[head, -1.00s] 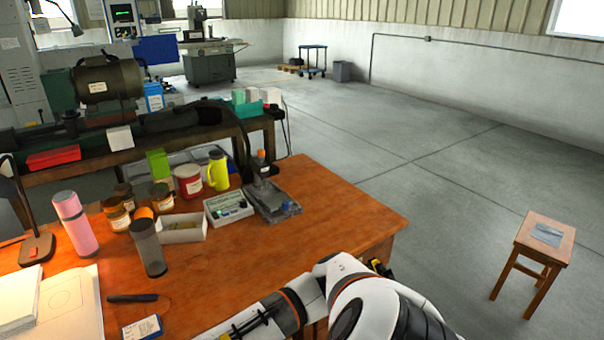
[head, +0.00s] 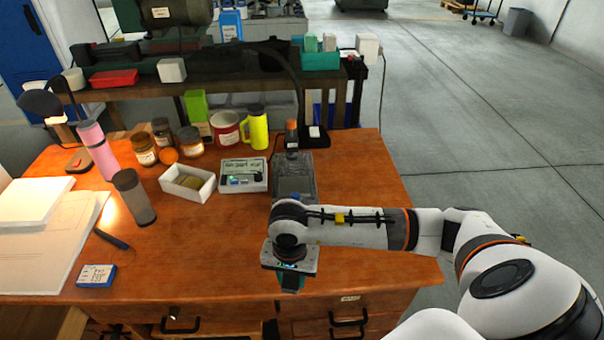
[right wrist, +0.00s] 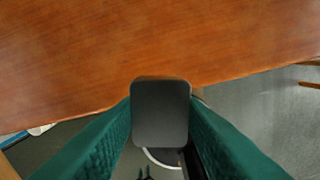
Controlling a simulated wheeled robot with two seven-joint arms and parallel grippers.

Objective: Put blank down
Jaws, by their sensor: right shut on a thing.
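The blank (right wrist: 160,112) is a dark grey block with rounded corners, held between the teal fingers of my right gripper in the right wrist view. In the head view my right gripper (head: 289,285) points down at the front edge of the wooden table (head: 220,255), and its wrist hides most of it and the blank. In the right wrist view the blank overlaps the table's front edge (right wrist: 150,40), with floor showing beyond. I cannot tell its height above the table. My left gripper is not in view.
A grey metal fixture (head: 305,170) stands behind my right wrist. Left of it are a labelled box (head: 243,187), a white tray (head: 172,187), a grey tumbler (head: 138,205) and several jars. A blue-and-white box (head: 97,276) lies front left. The table's middle front is clear.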

